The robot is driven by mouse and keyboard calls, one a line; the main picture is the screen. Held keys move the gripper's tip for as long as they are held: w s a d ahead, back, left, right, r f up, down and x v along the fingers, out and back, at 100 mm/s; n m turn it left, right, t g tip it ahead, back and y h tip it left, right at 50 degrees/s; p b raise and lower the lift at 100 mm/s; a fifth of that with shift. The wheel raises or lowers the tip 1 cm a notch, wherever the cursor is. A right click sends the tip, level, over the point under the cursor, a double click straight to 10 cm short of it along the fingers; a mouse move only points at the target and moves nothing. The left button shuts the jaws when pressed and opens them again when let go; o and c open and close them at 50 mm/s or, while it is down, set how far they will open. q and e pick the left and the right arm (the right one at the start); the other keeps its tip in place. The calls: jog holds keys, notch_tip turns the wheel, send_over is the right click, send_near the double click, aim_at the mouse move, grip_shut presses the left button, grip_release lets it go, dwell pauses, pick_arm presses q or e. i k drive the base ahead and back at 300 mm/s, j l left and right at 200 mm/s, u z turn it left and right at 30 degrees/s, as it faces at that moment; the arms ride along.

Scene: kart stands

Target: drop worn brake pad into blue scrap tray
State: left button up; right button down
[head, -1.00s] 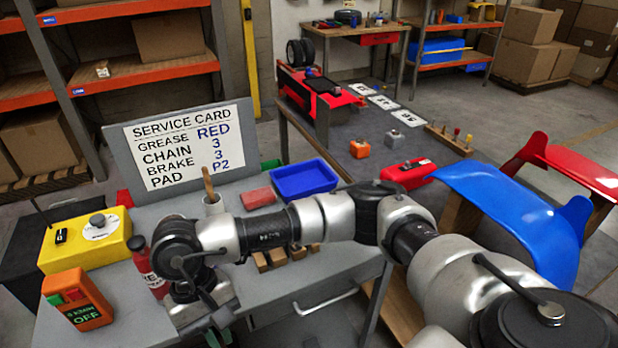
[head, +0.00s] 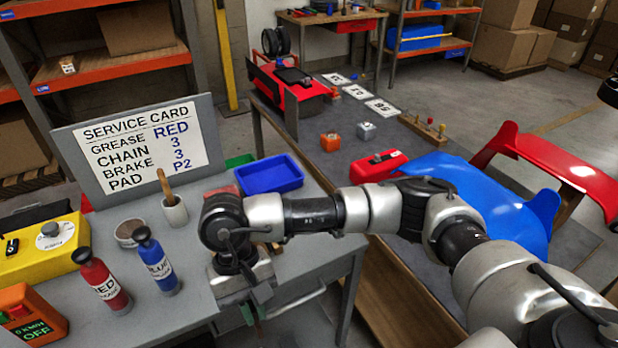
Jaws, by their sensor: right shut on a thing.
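The blue scrap tray (head: 270,176) sits near the back right of the grey bench and looks empty. My right gripper (head: 256,308) points down at the bench's front edge, left of and nearer than the tray. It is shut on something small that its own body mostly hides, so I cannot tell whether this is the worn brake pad. A reddish block (head: 222,191) beside the tray is partly hidden by my right arm. My left gripper is not in view.
A service card board (head: 140,150) stands at the bench's back. Red (head: 104,282) and blue (head: 157,262) bottles, a grey cup with a brush (head: 174,211) and a yellow box (head: 38,245) stand left of my right gripper. My right arm crosses in front of the tray.

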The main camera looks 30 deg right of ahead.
aim_at(273, 176)
jog(key=l+z, duration=0.1)
jog(key=z, duration=2.75)
jog(key=i+j+z, duration=0.1)
jog(key=z, duration=2.8)
jog(key=j+z, duration=0.15)
jog(key=z, duration=2.7)
jog(key=k+z, duration=0.1)
jog(key=z, duration=1.35)
jog(key=l+z, duration=0.15)
jog(key=z, duration=1.3)
jog(key=i+l, duration=0.35)
jog(key=i, duration=0.1)
